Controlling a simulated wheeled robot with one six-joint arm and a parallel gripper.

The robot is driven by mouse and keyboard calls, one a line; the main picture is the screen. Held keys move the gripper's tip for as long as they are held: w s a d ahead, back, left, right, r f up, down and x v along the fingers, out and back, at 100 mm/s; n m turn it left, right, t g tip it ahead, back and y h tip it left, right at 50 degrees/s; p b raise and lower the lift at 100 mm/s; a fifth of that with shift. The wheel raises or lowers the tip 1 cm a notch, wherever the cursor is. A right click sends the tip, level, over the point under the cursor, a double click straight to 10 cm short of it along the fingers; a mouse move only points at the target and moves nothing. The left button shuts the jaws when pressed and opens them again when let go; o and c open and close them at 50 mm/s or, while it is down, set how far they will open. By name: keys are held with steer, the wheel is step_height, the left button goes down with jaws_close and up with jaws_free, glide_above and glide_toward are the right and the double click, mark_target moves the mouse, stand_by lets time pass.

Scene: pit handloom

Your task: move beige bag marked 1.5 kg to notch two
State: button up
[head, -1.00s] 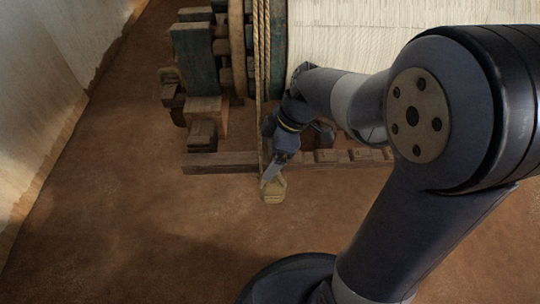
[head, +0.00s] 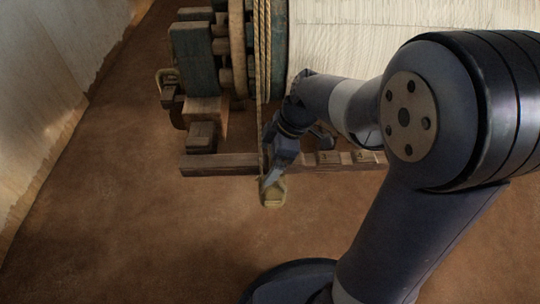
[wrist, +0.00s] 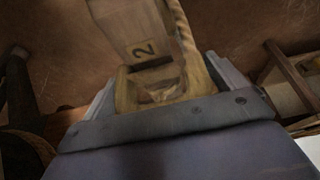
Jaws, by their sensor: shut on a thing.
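My gripper (head: 271,181) points down in front of the notched beam and is shut on a beige bag (head: 272,198), holding it by its top. The bag hangs upright at the near side of the beam (head: 220,165), apart from the floor as far as I can tell. In the wrist view, a tan loop (wrist: 195,65) lies between the jaws, next to a pale panel (wrist: 122,22) marked 2. I cannot tell whether that panel belongs to the bag or the beam. The 1.5 kg mark is not readable. The arm hides part of the beam.
Ropes (head: 262,90) hang down to just above the bag. The wooden loom frame (head: 193,58) stands behind left, and pale warp threads (head: 345,40) lie behind my arm. The earthen floor (head: 140,220) in front is clear.

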steer(key=shift+f+b, duration=0.15)
steer(key=shift+b, duration=0.2)
stand_by(0.5)
steer(key=o, duration=1.7)
steer(key=shift+o, duration=0.2)
steer(key=shift+f, duration=0.1)
steer(key=p+v, duration=0.3)
steer(key=v, duration=0.4)
steer(key=shift+d+r, duration=0.1)
steer(key=shift+r, duration=0.25)
